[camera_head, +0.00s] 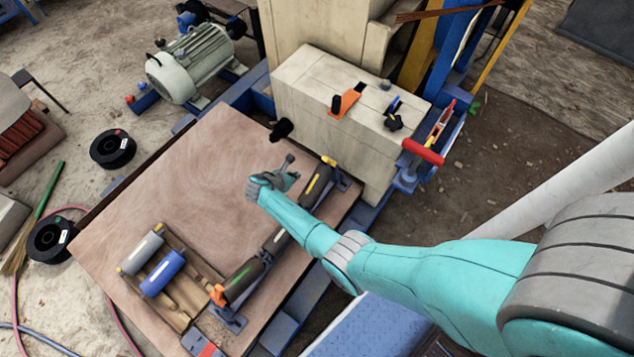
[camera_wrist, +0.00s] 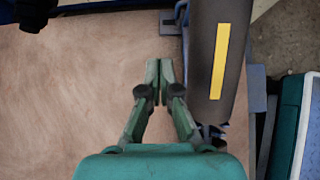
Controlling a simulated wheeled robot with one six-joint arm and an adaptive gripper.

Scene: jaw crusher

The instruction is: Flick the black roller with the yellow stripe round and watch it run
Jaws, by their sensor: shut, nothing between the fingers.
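The black roller with the yellow stripe (camera_wrist: 216,60) lies at the right edge of the wooden table in the wrist view, its stripe facing up. In the head view this roller (camera_head: 318,184) is at the far end of a row of rollers, partly behind my arm. My gripper (camera_wrist: 159,68) is shut and empty, just left of the roller with a small gap between them. In the head view my gripper (camera_head: 289,165) is over the table top, left of the roller. I cannot tell its exact height above the wood.
A dark roller with a green stripe (camera_head: 243,277) sits nearer in the same row. A wooden tray (camera_head: 170,308) holds a grey roller (camera_head: 141,253) and a blue roller (camera_head: 162,273). A pale block machine (camera_head: 325,120) stands behind. The table's left part (camera_head: 180,190) is clear.

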